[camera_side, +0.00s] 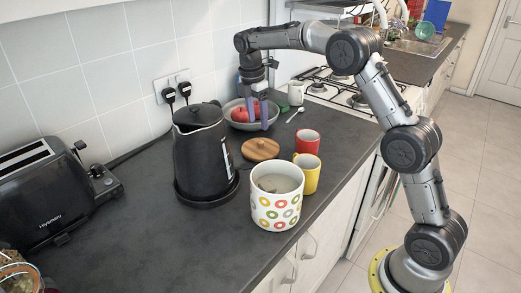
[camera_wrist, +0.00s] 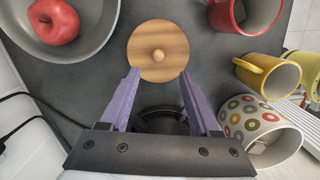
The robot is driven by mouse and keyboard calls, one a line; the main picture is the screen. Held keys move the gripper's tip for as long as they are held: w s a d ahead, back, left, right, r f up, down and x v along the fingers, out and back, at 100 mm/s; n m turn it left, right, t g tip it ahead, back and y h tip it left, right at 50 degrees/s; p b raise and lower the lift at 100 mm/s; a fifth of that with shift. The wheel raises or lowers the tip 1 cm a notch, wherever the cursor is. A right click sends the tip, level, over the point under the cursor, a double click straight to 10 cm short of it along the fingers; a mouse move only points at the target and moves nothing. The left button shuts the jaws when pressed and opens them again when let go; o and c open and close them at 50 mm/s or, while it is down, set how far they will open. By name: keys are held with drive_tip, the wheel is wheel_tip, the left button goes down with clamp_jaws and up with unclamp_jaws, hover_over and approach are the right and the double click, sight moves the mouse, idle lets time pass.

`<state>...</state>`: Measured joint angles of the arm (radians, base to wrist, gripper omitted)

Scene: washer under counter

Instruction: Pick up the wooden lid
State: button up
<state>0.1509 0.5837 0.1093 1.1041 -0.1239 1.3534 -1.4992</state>
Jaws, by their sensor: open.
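The wooden lid (camera_side: 260,149) is a round, light brown disc with a small knob, lying flat on the dark counter between the kettle and the mugs. In the wrist view the lid (camera_wrist: 158,51) shows whole, just beyond my fingertips, with its knob near its middle. My gripper (camera_side: 257,114) has purple fingers pointing down, above and behind the lid, close to the fruit bowl. In the wrist view my gripper (camera_wrist: 158,73) is open and empty, its fingertips spread at either side of the lid's near edge. The lid appears apart from the fingers.
A black kettle (camera_side: 200,155) stands left of the lid. A bowl (camera_side: 232,122) with red apples is behind it. A red mug (camera_side: 308,141), a yellow mug (camera_side: 307,173) and a dotted pot (camera_side: 276,205) stand at the right and front. A toaster (camera_side: 45,192) is far left.

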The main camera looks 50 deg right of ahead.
sight(260, 141)
drive_tip(key=shift+d+f, duration=0.2)
drive_tip(key=shift+f, duration=1.1)
drive_tip(key=shift+d+f, duration=0.2)
drive_tip(key=shift+f, duration=1.1)
drive_tip(key=shift+d+f, duration=0.2)
drive_tip(key=shift+f, duration=1.1)
clamp_jaws()
